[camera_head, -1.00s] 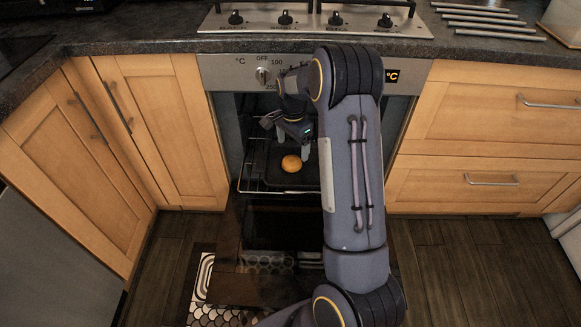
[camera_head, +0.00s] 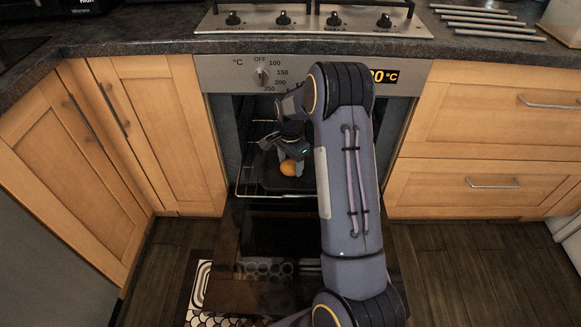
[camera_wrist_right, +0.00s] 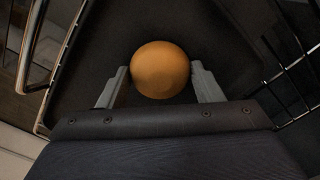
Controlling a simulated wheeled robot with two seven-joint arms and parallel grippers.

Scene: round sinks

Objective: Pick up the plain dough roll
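The plain dough roll (camera_head: 288,168) is a round, orange-brown ball on a dark tray (camera_head: 270,181) inside the open oven. It also shows in the right wrist view (camera_wrist_right: 160,69). My right gripper (camera_head: 290,163) reaches into the oven from above. In the right wrist view its two grey fingers (camera_wrist_right: 163,84) are apart, one on each side of the roll. A gap shows at the right finger; the left finger is very near the roll, and I cannot tell if it touches. My left gripper is not in view.
The tray lies on a wire oven rack (camera_head: 243,180), whose bars flank it. The oven door (camera_head: 285,235) is folded down in front. The control panel (camera_head: 230,72) is above the opening. Wooden cabinets (camera_head: 150,120) stand on both sides.

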